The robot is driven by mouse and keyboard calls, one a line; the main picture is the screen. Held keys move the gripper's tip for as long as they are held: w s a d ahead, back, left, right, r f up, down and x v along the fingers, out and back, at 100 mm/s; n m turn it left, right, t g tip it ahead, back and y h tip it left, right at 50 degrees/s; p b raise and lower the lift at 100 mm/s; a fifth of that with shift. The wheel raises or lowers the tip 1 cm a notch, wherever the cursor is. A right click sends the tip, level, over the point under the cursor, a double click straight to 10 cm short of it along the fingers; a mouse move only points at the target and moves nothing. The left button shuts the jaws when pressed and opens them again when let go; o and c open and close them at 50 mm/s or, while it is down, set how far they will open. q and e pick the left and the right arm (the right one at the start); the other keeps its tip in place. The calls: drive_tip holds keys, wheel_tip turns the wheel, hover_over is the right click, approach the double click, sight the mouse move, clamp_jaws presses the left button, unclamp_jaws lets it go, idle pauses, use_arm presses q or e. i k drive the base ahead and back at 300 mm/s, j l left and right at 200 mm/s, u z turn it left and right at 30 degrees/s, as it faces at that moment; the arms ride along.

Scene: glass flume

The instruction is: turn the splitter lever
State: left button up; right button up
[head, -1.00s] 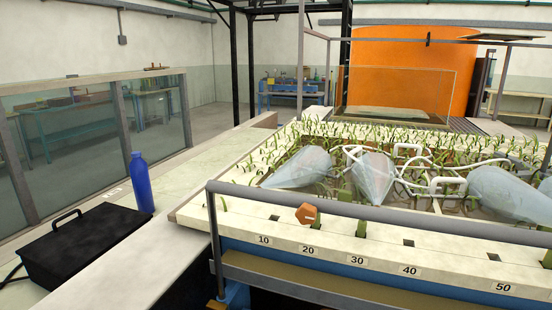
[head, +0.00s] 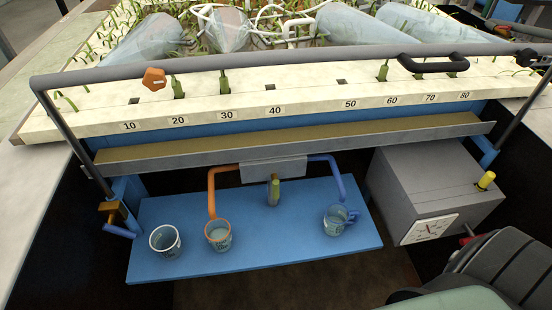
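The splitter is a grey box (head: 273,171) under the flume's front ledge. An orange pipe (head: 212,188) bends down from its left side and a blue pipe (head: 338,178) from its right side. The splitter lever (head: 273,190), a short olive-green stub, hangs below the middle of the box and points roughly straight down. An orange-rimmed cup (head: 218,238) stands under the orange pipe, and a blue-handled cup (head: 337,220) under the blue pipe. Neither of my grippers is in view, and nothing touches the lever.
The cups and a clear cup (head: 165,242) stand on a blue shelf (head: 285,248). A grey rail (head: 225,64) runs above. A grey box with a dial (head: 430,229) and yellow knob (head: 486,180) is at right. A blue-handled valve (head: 117,229) is at left.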

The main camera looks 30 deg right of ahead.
sight(275, 183)
drive_tip(key=z, duration=1.05)
